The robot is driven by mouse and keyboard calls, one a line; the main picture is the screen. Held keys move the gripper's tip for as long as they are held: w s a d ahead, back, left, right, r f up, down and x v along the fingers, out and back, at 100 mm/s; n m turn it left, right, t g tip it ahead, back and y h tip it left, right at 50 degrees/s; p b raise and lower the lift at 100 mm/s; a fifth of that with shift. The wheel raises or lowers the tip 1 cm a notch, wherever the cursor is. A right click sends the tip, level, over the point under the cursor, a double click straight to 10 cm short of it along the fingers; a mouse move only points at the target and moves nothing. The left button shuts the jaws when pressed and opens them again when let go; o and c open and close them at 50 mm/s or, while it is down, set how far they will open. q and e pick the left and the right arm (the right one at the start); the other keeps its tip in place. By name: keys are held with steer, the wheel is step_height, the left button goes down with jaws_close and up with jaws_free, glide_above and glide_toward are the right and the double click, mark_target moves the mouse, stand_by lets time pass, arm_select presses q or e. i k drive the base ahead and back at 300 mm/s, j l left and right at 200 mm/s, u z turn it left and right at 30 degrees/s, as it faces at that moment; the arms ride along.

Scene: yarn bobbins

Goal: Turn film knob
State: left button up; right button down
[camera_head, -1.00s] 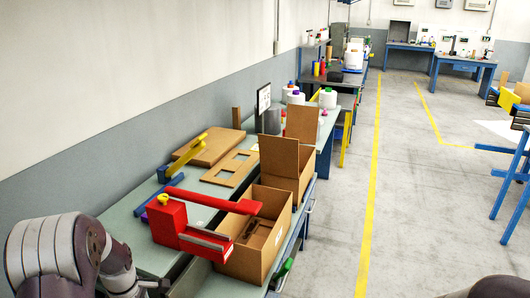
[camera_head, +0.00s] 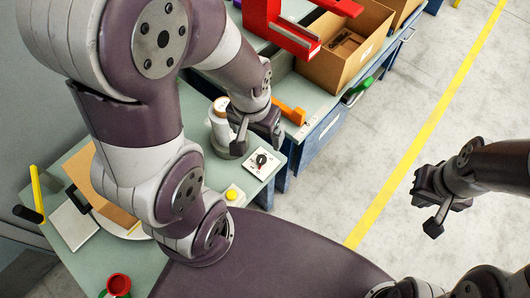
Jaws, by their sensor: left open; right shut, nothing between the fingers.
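The film knob (camera_head: 262,160) is a dark round knob with a red mark on a white square plate, near the right edge of the green table in the head view. My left gripper (camera_head: 259,137) is open and empty, pointing down just behind the knob in the picture, apart from it as far as I can see. My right gripper (camera_head: 435,212) is shut and empty, out over the floor at the right, well away from the knob.
A white bobbin (camera_head: 220,122) stands close to the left gripper. A yellow button (camera_head: 232,195) is in front of the knob. A red cup (camera_head: 119,284) is at the front left. A red machine (camera_head: 290,36) and cardboard box (camera_head: 345,48) stand behind. The right floor is clear.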

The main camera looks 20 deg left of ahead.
mark_target(262, 159)
steer(key=l+u, duration=0.1)
steer(key=u, duration=1.5)
steer(key=k+l+u, duration=0.2)
steer(key=k+l, duration=0.15)
steer(key=l, duration=0.15)
steer(key=k+l+u, duration=0.15)
steer(key=k+l, duration=0.25)
steer(key=i+l+z, duration=0.25)
steer(key=l, duration=0.2)
steer(key=i+l+z, duration=0.3)
steer(key=i+l, duration=0.05)
steer(key=i, duration=0.05)
